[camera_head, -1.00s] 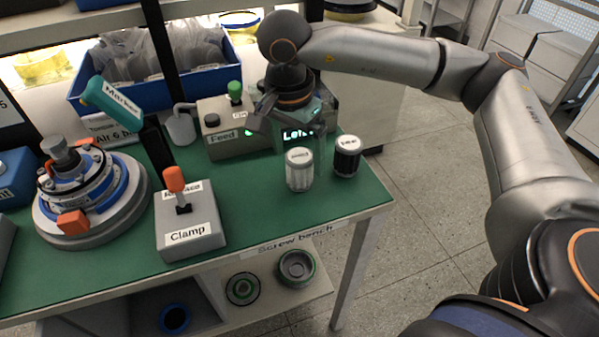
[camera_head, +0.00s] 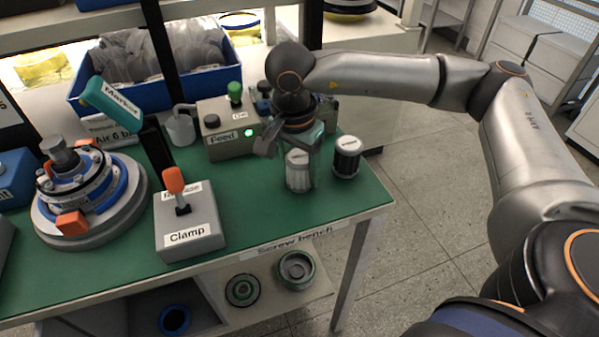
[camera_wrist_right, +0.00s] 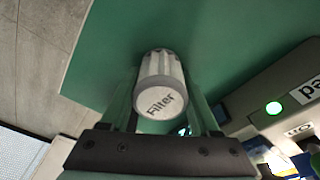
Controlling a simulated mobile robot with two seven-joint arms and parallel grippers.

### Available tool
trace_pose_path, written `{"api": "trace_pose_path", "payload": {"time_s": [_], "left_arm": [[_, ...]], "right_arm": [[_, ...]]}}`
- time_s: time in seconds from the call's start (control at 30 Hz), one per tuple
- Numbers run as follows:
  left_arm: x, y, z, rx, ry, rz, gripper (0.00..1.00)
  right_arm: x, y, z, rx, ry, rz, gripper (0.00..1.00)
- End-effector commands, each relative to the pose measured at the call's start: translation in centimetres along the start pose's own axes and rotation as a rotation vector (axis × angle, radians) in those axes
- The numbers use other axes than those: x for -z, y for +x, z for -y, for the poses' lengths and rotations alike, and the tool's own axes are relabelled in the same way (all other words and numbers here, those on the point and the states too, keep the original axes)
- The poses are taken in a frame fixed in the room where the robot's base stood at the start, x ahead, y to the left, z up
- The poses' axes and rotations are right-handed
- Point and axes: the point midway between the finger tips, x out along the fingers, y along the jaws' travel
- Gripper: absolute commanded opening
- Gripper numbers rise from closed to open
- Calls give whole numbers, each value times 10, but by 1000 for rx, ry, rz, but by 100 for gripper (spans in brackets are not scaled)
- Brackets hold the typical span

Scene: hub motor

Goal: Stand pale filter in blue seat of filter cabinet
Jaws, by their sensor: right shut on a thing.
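The pale filter (camera_head: 299,178), a clear-grey cylinder with a white lid, stands upright near the right end of the green bench. My right gripper (camera_head: 301,160) points down over it, shut on it. In the right wrist view the filter (camera_wrist_right: 161,88) sits between the two fingers (camera_wrist_right: 163,100), its lid reading "Filter". A blue ring (camera_head: 174,319) shows in a dark compartment under the bench; I cannot tell whether it is the cabinet's blue seat. My left gripper is not in view.
A dark filter (camera_head: 347,158) stands close right of the pale one. The Feed box (camera_head: 222,143) is behind, and the Clamp box (camera_head: 188,228) is to the left. Two green-rimmed round parts (camera_head: 296,270) lie on the lower shelf. The bench front (camera_head: 265,215) is clear.

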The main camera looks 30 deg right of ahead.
Motion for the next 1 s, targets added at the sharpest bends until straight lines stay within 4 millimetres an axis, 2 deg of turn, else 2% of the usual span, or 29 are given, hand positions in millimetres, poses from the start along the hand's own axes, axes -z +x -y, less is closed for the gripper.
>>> {"api": "trace_pose_path", "payload": {"time_s": [0.07, 0.4, 0.77, 0.87, 1.0], "left_arm": [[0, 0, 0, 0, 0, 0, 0], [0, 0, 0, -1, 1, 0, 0], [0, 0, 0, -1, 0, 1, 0], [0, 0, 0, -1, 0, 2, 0], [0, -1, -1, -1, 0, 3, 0]], "right_arm": [[0, 0, 0, 0, 0, 0, 39], [0, 0, 0, 1, 0, 0, 1], [1, -6, 1, 4, 0, 0, 0], [2, -16, 1, 3, 0, 0, 0], [1, -39, -2, 6, -3, 0, 0]]}}
